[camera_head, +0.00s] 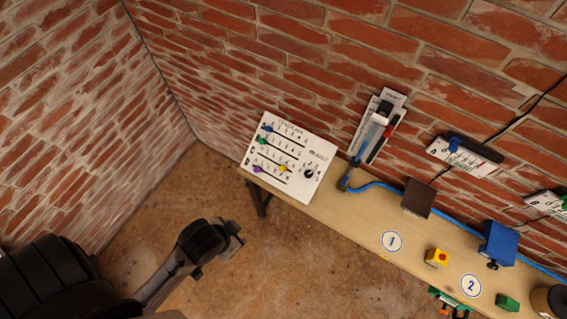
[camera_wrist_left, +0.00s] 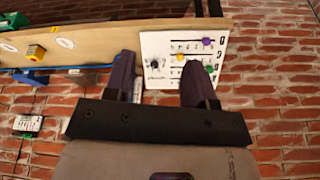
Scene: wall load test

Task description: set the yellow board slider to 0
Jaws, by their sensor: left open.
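The white slider board (camera_head: 318,145) leans against the brick wall at the table's left end. Its yellow slider (camera_head: 283,168) sits right of the purple slider (camera_head: 257,169) and of the green slider (camera_head: 261,140). The numbers are too small to read. My left gripper (camera_head: 235,236) is apart from the board, below and left of it in the head view. In the left wrist view the open, empty gripper (camera_wrist_left: 158,64) faces the board (camera_wrist_left: 160,44), with the yellow slider (camera_wrist_left: 181,57) beyond the right finger. The blue slider (camera_head: 266,128) is not visible there.
A black knob (camera_head: 309,173) is on the board's right side. The wooden table (camera_head: 345,215) carries a brown block (camera_head: 418,198), a yellow button box (camera_head: 437,257) and a blue box (camera_head: 498,243). A blue cable runs along the wall. The floor left of the table is clear.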

